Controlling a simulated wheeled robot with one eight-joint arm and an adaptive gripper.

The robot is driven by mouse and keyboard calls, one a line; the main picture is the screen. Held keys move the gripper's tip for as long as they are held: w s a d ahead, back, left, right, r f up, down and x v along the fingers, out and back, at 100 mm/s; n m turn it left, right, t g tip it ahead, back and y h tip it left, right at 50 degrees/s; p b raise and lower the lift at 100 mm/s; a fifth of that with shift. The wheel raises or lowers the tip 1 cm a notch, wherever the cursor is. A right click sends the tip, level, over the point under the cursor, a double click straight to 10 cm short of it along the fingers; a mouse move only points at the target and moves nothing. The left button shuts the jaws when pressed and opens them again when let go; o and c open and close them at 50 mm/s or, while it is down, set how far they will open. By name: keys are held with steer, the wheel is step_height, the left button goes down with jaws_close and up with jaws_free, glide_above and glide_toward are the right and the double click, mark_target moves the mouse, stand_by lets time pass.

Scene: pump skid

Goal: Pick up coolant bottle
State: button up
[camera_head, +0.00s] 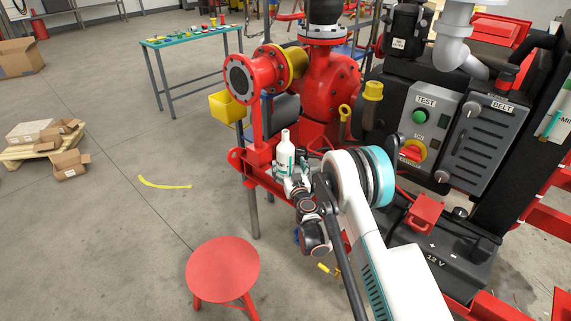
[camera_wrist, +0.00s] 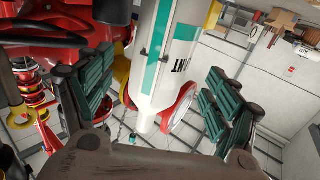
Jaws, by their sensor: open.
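The coolant bottle (camera_head: 284,150) is white with a teal band and stands upright on the red skid frame in the head view. In the wrist view the bottle (camera_wrist: 166,65) fills the middle, with its teal stripe and dark lettering showing. My gripper (camera_wrist: 158,105) is open, with one ridged teal finger pad on each side of the bottle. A gap shows between the bottle and the right pad; the left pad is also apart from it. In the head view my gripper is at the bottle's lower part, partly hidden by my arm.
A red pump with a flange (camera_head: 240,79) stands just behind the bottle. A control panel (camera_head: 426,135) and a 12 V battery (camera_head: 440,262) are to the right. A red stool (camera_head: 223,270) stands in front. Open floor (camera_head: 110,230) lies to the left.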

mark_target(286, 158)
steer(key=b+x, duration=0.2)
steer(key=x, duration=0.3)
steer(key=shift+a+f, duration=0.1)
steer(key=shift+f, duration=0.05)
steer(key=shift+w+a+b, duration=0.1)
steer(key=shift+w+b, duration=0.2)
steer(key=shift+w, duration=0.05)
steer(key=c, duration=1.3)
